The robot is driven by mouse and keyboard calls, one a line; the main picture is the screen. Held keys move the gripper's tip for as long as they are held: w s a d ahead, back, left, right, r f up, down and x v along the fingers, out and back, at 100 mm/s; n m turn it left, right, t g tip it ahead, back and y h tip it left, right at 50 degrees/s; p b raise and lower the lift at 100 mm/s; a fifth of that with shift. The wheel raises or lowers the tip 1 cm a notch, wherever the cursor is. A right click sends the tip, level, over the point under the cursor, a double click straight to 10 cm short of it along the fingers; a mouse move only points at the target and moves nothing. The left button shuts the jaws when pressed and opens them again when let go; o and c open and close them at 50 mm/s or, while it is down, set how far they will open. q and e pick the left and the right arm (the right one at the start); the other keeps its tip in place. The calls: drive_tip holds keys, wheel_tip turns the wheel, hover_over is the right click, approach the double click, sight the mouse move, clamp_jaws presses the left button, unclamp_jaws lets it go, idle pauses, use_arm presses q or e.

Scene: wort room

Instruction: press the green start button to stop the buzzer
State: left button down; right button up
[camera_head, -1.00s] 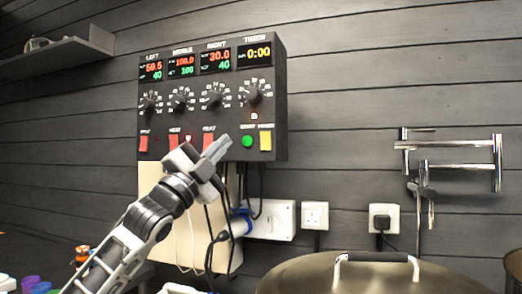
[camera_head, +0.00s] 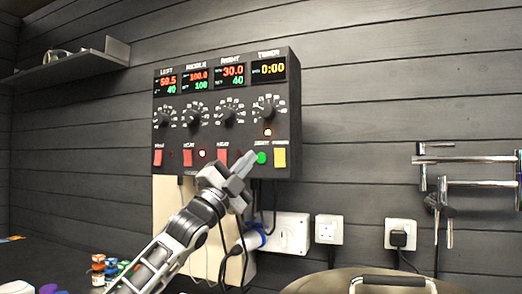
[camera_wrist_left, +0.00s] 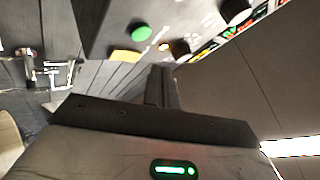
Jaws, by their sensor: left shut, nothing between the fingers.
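The black control box (camera_head: 215,140) hangs on the wall with displays, knobs and a row of buttons along its lower face. The round green start button (camera_head: 261,158) is at its lower right, beside a yellow switch (camera_head: 280,157). The timer display (camera_head: 268,69) reads 0:00, and a small orange lamp (camera_head: 267,132) is lit below the timer knob. My left gripper (camera_head: 248,159) is shut and empty, its tips just left of the green button; contact cannot be told. In the left wrist view the green button (camera_wrist_left: 142,33) shows uncovered beyond the shut fingers (camera_wrist_left: 161,85). My right gripper is not in view.
Red switches (camera_head: 187,157) sit left of the green button. Cables, a blue plug and wall sockets (camera_head: 329,229) are below the box. A large pot lid (camera_head: 330,283) is at the lower right, and a shelf (camera_head: 70,65) is at upper left.

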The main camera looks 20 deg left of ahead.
sight(261, 158)
use_arm(q)
drive_tip(key=w+p, duration=0.2)
drive_tip(key=w, duration=0.1)
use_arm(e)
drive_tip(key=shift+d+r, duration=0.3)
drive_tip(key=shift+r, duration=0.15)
use_arm(q)
drive_tip(key=shift+a, duration=0.1)
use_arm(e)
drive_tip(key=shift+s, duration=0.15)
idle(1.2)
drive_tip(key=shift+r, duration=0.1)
use_arm(q)
drive_tip(key=shift+w+p, duration=0.4)
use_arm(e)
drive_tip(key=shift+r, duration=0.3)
